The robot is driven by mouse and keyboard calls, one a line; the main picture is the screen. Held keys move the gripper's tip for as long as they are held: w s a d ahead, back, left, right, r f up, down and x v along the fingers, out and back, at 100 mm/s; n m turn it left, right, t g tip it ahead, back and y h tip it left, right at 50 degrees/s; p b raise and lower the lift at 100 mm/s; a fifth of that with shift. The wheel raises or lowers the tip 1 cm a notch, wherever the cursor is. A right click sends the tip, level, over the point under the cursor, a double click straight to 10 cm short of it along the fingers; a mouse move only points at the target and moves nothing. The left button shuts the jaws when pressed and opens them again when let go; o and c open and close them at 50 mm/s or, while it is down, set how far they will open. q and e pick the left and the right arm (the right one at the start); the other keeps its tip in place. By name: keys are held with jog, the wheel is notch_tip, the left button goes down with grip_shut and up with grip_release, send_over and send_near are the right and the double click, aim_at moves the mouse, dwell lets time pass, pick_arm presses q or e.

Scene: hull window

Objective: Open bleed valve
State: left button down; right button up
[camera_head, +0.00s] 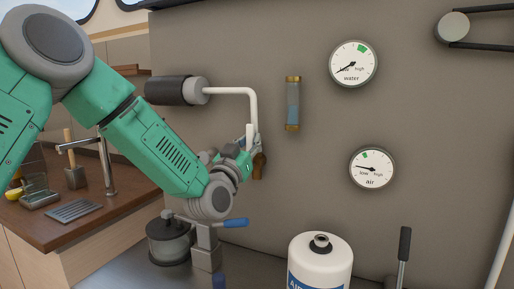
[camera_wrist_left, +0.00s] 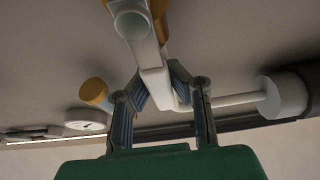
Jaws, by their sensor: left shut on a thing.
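The bleed valve sits on the grey wall, below a white pipe (camera_head: 240,91). Its brass body (camera_head: 259,167) shows just past my left gripper (camera_head: 251,148). In the left wrist view, my left gripper (camera_wrist_left: 157,82) has its two fingers on either side of a white lever (camera_wrist_left: 151,60) and is shut on it. A round white open end (camera_wrist_left: 132,23) and brass parts lie just beyond the fingers. In the head view my gripper hides much of the valve and lever. My right gripper is not in view.
A water gauge (camera_head: 353,64) and an air gauge (camera_head: 372,168) are on the wall to the right, with a sight glass (camera_head: 293,103) nearer. Below stand a blue-handled valve (camera_head: 234,222) and a white air cylinder (camera_head: 320,262). A wooden counter (camera_head: 112,203) is at left.

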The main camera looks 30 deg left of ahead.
pick_arm(q)
jog(key=shift+a+r+n, duration=0.15)
jog(key=shift+r+n, duration=0.1)
jog(key=shift+n, duration=0.05)
jog(key=c, duration=1.9)
grip_release()
jog(key=o, duration=0.5)
jog(key=shift+s+r, duration=0.1)
jog(key=shift+s, duration=0.15)
jog(key=shift+c, duration=0.2)
jog(key=shift+s, duration=0.25)
jog(key=shift+w+a+f, duration=0.1)
jog(key=shift+w+f, duration=0.05)
jog(key=shift+f, duration=0.15)
jog(key=shift+s+f, duration=0.15)
jog(key=shift+s, duration=0.1)
jog(key=v, duration=1.1)
jog(key=shift+s, duration=0.3)
